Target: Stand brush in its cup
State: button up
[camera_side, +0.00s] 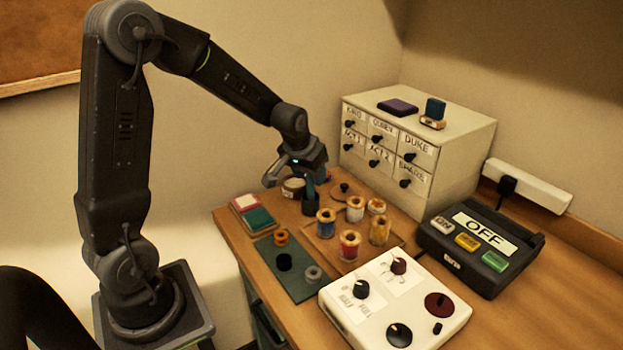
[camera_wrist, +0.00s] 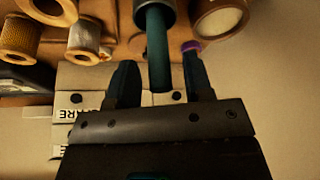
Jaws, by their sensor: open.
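The brush shows as a teal handle (camera_wrist: 157,50) in the wrist view, with its far end inside the round grey rim of the cup (camera_wrist: 141,12). In the side view the dark cup (camera_side: 311,206) stands near the back of the table, with the teal handle (camera_side: 309,188) upright in it. My gripper (camera_side: 300,180) is just above the cup. In the wrist view its two fingers (camera_wrist: 159,62) are apart, one on each side of the handle, with gaps visible. The brush's lower end is hidden in the cup.
Several thread spools (camera_side: 350,245) stand on a wooden tray right of the cup. A round tin (camera_side: 293,188) is close on its left. A labelled drawer cabinet (camera_side: 455,140) stands behind. A white knob box (camera_side: 395,305) and an OFF sign box (camera_side: 480,245) fill the front and right.

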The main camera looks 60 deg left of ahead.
jog(key=v, duration=1)
jog(key=s+d+r+m+h, duration=0.1)
jog(key=s+d+m, duration=0.1)
jog(key=s+d, duration=0.5)
jog(key=s+d+r+m+t, duration=0.1)
jog(key=s+d+r+m, duration=0.1)
jog(key=s+d, duration=0.5)
jog(key=s, duration=0.3)
jog(key=shift+s+m+h, duration=0.2)
jog(key=shift+m+h, duration=0.1)
jog(key=shift+h, duration=0.1)
